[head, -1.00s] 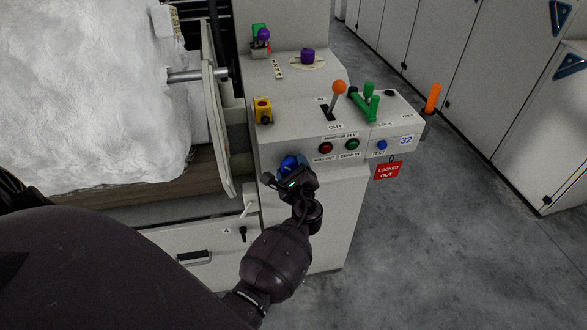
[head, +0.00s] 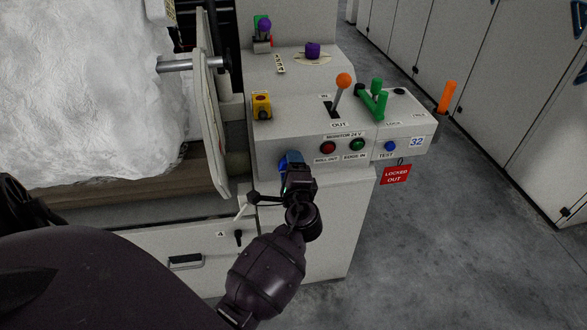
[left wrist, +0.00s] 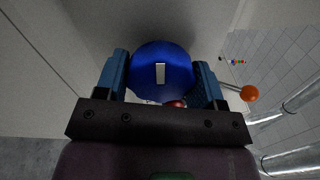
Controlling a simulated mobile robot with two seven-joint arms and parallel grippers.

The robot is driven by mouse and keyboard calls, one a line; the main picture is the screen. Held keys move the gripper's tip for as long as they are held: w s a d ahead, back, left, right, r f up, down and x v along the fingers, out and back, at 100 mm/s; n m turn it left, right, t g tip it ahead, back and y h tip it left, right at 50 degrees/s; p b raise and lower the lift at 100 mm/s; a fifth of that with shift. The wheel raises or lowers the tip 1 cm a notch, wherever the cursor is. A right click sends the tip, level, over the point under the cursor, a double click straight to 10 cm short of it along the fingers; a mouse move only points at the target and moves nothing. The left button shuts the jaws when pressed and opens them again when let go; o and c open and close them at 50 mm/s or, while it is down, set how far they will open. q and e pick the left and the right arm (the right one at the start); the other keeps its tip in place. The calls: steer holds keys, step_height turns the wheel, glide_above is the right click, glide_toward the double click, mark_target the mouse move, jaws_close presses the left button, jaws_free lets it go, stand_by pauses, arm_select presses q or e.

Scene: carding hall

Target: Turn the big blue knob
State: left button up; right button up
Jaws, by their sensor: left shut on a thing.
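The big blue knob (left wrist: 143,75) fills the space between my fingers in the left wrist view. It is round, with a white mark that stands nearly upright in that picture. My left gripper (left wrist: 162,82) is shut on it, one blue finger on each side. In the head view my left gripper (head: 291,165) is at the front face of the grey control console (head: 290,120), below its top panel. There the gripper mostly hides the knob. My right gripper is in neither view.
Above the gripper are red (head: 327,148) and green (head: 358,144) buttons, an orange-ball lever (head: 344,81) and a green handle (head: 375,100). A red "locked out" tag (head: 396,175) hangs at right. White fibre (head: 80,90) lies left. The floor at right is clear.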

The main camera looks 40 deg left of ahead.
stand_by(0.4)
arm_select(q)
steer(key=o, duration=0.9)
steer(key=shift+s+d, duration=0.1)
steer(key=v, duration=1)
steer(key=shift+s+d, duration=0.2)
steer(key=shift+s, duration=0.05)
